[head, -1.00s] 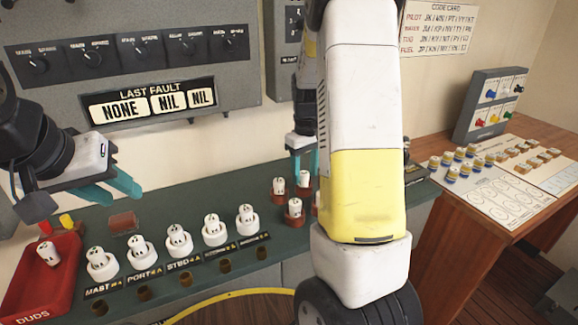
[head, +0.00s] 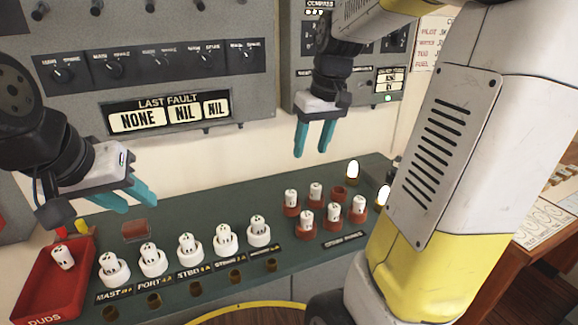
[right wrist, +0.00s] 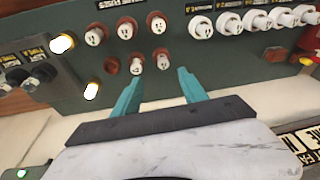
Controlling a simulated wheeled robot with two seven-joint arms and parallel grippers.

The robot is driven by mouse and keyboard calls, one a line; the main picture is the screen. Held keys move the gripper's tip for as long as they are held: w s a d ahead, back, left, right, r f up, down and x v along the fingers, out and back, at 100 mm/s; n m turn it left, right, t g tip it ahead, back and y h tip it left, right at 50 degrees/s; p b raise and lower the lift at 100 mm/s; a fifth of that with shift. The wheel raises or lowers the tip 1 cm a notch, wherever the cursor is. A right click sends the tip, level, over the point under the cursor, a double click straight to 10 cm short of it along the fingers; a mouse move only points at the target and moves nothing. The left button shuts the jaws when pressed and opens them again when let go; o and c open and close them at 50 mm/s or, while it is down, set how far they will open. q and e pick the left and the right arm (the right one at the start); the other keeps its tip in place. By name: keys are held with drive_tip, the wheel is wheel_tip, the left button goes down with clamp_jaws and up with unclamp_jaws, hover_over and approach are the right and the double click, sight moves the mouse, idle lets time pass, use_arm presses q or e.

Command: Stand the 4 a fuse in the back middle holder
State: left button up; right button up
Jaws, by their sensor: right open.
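Red-brown fuse holders stand in two rows on the green console. White fuses stand in the back left holder (head: 291,211), the back middle holder (head: 315,203) and the front holders; the back right holder (head: 338,197) is empty. The fuse in the back middle holder (head: 316,189) looks upright; it also shows in the right wrist view (right wrist: 136,63). Its rating is too small to read. My right gripper (head: 312,152) is open and empty above and behind the holders, apart from that fuse. My left gripper (head: 143,202) is open and empty over the console's left part.
A row of white sockets with fuses (head: 188,249) stands left of the holders. A red duds tray (head: 48,308) holds a fuse at far left. A brown block (head: 136,231) lies behind the sockets. Lit white lamps (head: 353,171) stand right of the holders, and the wall panel is close behind.

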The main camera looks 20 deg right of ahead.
drive_tip(key=s+a+r+m+t+y, duration=0.1)
drive_tip(key=s+a+t, duration=0.3)
drive_tip(key=s, duration=1)
drive_tip(key=a+m, duration=0.1)
drive_tip(key=a, duration=0.2)
